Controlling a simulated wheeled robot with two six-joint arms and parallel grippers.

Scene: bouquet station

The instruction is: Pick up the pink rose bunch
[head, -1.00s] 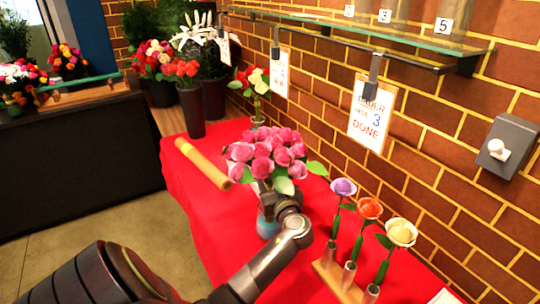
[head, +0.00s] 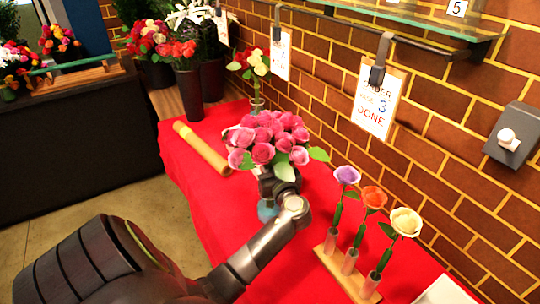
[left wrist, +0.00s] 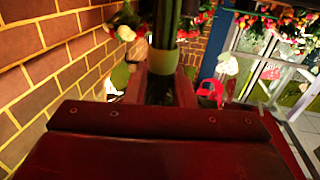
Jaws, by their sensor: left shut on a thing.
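The pink rose bunch (head: 264,138) is upright over the red table, with dark and light pink heads and green leaves below. My left gripper (head: 281,180) is at its stems, just under the heads. In the left wrist view, my left gripper (left wrist: 165,78) is shut around the green stem bundle (left wrist: 165,30). A blue vase (head: 267,211) shows below the bunch, partly hidden by my arm. I cannot tell whether the stem ends are still inside it. My right gripper is out of view.
A wooden rack (head: 345,275) with purple, orange and cream roses stands at the right. A bamboo-coloured roll (head: 202,148) lies left of the bunch. A red-and-cream bunch (head: 254,64) stands behind. The brick wall, order cards (head: 378,101) and glass shelf (head: 410,28) bound the right side.

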